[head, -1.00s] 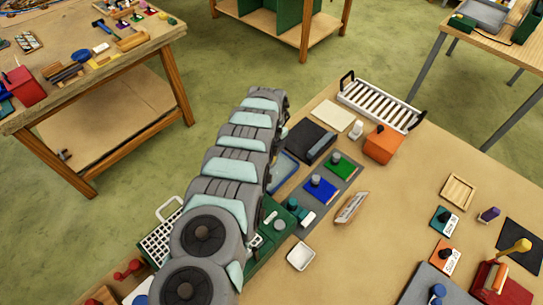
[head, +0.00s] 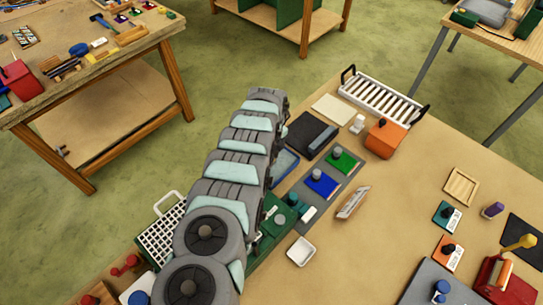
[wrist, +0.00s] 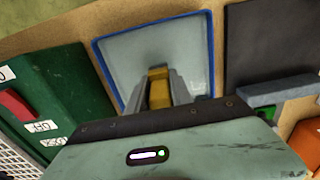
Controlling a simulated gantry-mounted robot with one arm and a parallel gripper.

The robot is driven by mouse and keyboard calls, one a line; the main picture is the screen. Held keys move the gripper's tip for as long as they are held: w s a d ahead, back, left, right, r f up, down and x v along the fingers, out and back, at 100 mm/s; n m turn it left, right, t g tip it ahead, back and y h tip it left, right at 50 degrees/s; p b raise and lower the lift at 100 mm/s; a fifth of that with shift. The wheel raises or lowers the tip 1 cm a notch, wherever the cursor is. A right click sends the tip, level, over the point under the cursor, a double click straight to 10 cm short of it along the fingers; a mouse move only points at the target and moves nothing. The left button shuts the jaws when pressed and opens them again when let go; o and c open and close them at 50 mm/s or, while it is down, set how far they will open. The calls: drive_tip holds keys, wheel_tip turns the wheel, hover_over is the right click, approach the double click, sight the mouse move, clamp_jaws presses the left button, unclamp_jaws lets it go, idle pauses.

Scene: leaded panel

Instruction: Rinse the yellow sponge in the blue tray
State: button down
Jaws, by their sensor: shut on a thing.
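The blue tray (wrist: 200,38) fills the top middle of the wrist view, with a blue rim and a pale grey inside. In the head view only part of the blue tray (head: 286,164) shows beside my arm. My gripper (wrist: 158,88) is shut on the yellow sponge (wrist: 158,74), which shows as a small yellow-brown block between the fingers. The sponge appears over the tray's inside; I cannot tell whether it touches the bottom. In the head view my arm hides the gripper and the sponge.
A green board (wrist: 45,95) lies left of the tray, and a dark slab (wrist: 275,40) with a grey bar lies right.

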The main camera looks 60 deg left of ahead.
drive_tip(key=shift+f, duration=0.3)
drive_tip(key=shift+s+d+p, duration=0.1)
drive_tip(key=shift+s+p, duration=0.3)
drive_tip(key=shift+p, duration=0.2)
idle(0.9)
drive_tip(key=shift+w+a+b, duration=0.25)
drive_tip(key=shift+w+b, duration=0.5)
drive_tip(key=shift+b, duration=0.85)
idle(0.6)
drive_tip(key=shift+s+d+p, duration=0.15)
drive_tip(key=shift+s+p, duration=0.2)
drive_tip(key=shift+p, duration=0.55)
idle(0.6)
idle(1.2)
drive_tip(key=shift+r+p, duration=2.15)
drive_tip(key=shift+r, duration=0.45)
drive_tip(key=shift+f, duration=0.1)
